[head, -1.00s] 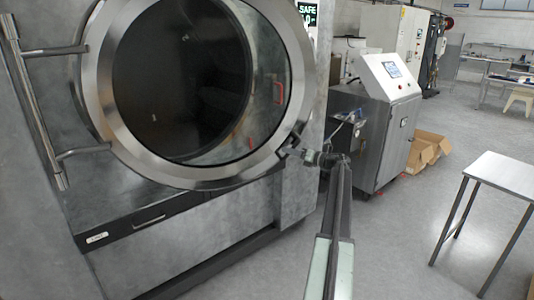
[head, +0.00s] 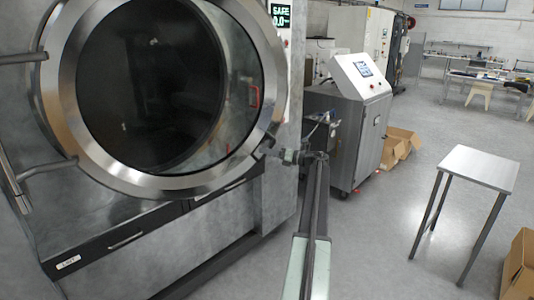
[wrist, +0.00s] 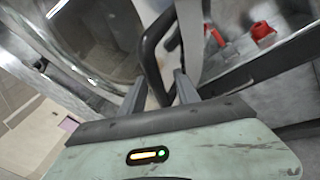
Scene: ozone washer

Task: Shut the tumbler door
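The tumbler door (head: 62,125) is a round, thick metal ring with a glass window, hung from hinge arms at its left. It fills the upper left of the head view and appears to stand off the machine's front. The dark drum opening (head: 150,85) shows through its glass, offset to the left. My gripper (head: 272,150) is at the lower right edge of the ring. In the wrist view, a black loop handle (wrist: 150,62) lies between the two spread fingers of my gripper (wrist: 161,86). Gaps show beside it; I cannot tell if a finger touches it.
The washer's front has a low drawer panel (head: 125,240) and a display (head: 281,15) reading SAFE. A steel control console (head: 345,120) stands behind my arm, with cardboard boxes (head: 398,145) beside it. A small metal table (head: 480,167) stands right; floor between is clear.

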